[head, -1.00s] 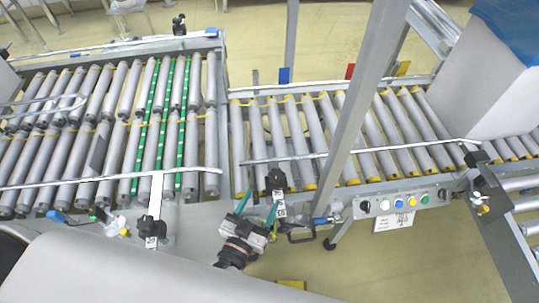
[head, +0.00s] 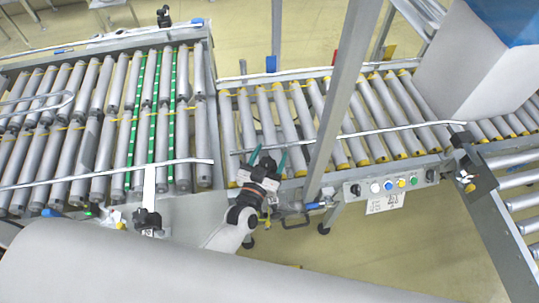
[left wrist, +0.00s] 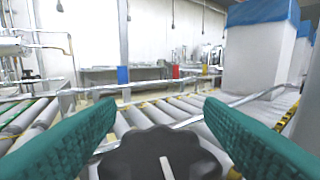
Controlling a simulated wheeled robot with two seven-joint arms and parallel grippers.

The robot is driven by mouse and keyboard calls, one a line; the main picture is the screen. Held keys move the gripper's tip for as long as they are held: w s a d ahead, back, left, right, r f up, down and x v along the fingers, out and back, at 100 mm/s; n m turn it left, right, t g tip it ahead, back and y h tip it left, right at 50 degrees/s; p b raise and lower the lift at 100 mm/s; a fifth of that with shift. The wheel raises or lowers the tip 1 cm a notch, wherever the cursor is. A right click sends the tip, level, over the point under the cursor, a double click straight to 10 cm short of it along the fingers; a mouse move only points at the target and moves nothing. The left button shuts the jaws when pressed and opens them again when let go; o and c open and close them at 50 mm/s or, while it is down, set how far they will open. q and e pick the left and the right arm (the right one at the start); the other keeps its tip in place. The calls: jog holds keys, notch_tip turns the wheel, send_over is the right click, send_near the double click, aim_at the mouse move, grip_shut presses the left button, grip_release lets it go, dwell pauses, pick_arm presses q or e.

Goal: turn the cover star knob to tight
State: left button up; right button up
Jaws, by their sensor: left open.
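A black star knob (left wrist: 165,155) with a white pointer line shows at the bottom of the left wrist view, low between my fingers. My left gripper (head: 269,157) is open, its two teal fingers spread at the near rail of the right-hand conveyor. In the left wrist view its fingers (left wrist: 161,108) stand on either side above the knob, with a gap between them and no clear contact. The pointer runs nearly straight up the picture, tilted slightly left. In the head view my gripper largely hides this knob and its scale. My right gripper is not in view.
Another black knob (head: 147,218) sits on the frame to the left. A grey upright post (head: 340,95) stands just right of my gripper. A button panel (head: 390,187) and a blue-handled lever (head: 315,206) are on the near side. A large white box (head: 475,65) stands at right.

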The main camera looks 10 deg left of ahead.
pick_arm(q)
jog(key=shift+c, duration=0.9)
jog(key=c, duration=0.8)
jog(key=shift+h, duration=0.3)
